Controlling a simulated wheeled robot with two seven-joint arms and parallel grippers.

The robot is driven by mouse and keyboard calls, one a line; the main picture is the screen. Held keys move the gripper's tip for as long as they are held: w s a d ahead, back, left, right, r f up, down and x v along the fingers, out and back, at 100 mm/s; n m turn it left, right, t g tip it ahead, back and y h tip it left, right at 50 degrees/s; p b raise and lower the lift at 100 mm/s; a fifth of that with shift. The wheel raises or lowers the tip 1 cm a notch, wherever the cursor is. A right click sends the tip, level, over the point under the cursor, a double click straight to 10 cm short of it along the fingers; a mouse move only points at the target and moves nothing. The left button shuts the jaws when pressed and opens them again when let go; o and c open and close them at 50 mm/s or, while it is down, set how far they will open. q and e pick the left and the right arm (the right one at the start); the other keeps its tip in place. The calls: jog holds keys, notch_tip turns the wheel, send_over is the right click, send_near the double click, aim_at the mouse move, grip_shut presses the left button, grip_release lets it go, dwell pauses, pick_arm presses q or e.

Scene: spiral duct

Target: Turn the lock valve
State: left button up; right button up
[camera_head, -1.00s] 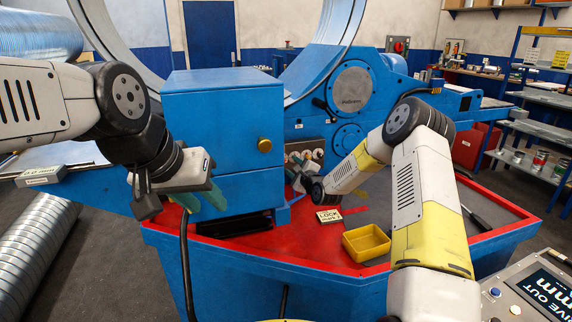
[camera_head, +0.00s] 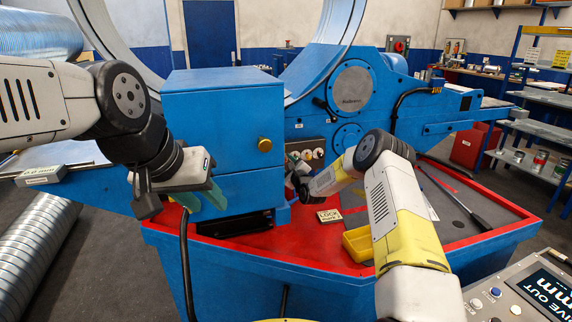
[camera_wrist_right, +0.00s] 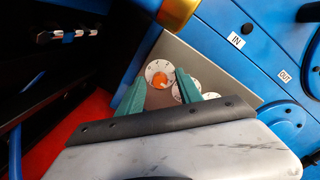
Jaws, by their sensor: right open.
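A metal panel with several round dials (camera_head: 307,153) sits behind the right side of the blue cabinet. In the right wrist view, a white dial with an orange knob (camera_wrist_right: 160,75) lies beyond and between the green fingertips of my right gripper (camera_wrist_right: 158,90). That gripper is open, and I cannot tell whether it touches the dial. More white dials (camera_wrist_right: 209,95) are partly hidden behind the right finger. No readable label shows which one is the lock valve. A small LOCK card (camera_head: 328,215) lies on the red tray. My left gripper (camera_head: 203,198) is open and empty left of the cabinet.
The blue cabinet (camera_head: 225,120) with a brass knob (camera_head: 265,145) stands close left of my right gripper. A yellow bin (camera_head: 358,244) and a dark long-handled tool (camera_head: 466,210) lie on the red-edged tray (camera_head: 300,258). A black hose hangs by the left gripper.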

grip_shut()
